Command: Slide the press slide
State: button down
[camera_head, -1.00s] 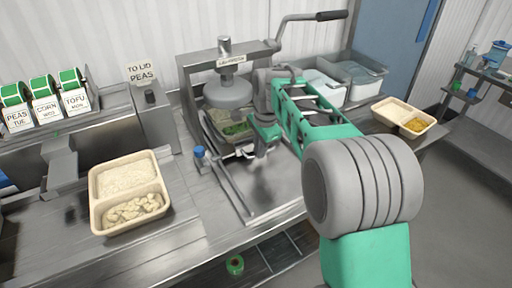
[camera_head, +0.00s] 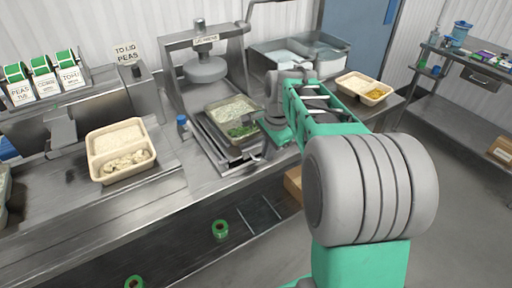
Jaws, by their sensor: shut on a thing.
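The press (camera_head: 205,70) stands against the back wall, with its round plate raised and its lever arm up at the right. The press slide (camera_head: 216,150) lies on rails in front of it. It carries a tray (camera_head: 235,118) of rice and peas, which sits forward of the plate and is largely uncovered. My gripper (camera_head: 258,152) is low at the slide's front right corner, shut on what looks like the slide's handle. My arm hides part of the slide's right side, and the fingertips are small and hard to make out.
A filled two-part tray (camera_head: 121,150) is on the counter at left, and another tray (camera_head: 364,89) is at right. Metal bins (camera_head: 300,55) stand behind my arm. A blue-capped bottle (camera_head: 183,127) is just left of the slide. The counter's front edge is close below.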

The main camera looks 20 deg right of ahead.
jog(key=shift+s+f, duration=0.1)
jog(key=shift+s, duration=0.15)
jog(key=c, duration=1.5)
grip_release()
jog(key=shift+d, duration=0.15)
jog(key=shift+r, duration=0.2)
jog(key=r, duration=0.2)
jog(key=s+r, duration=0.1)
jog(key=r, duration=0.4)
jog(key=shift+s+d+r, duration=0.1)
jog(key=shift+s+r, duration=0.1)
jog(key=shift+s, duration=0.1)
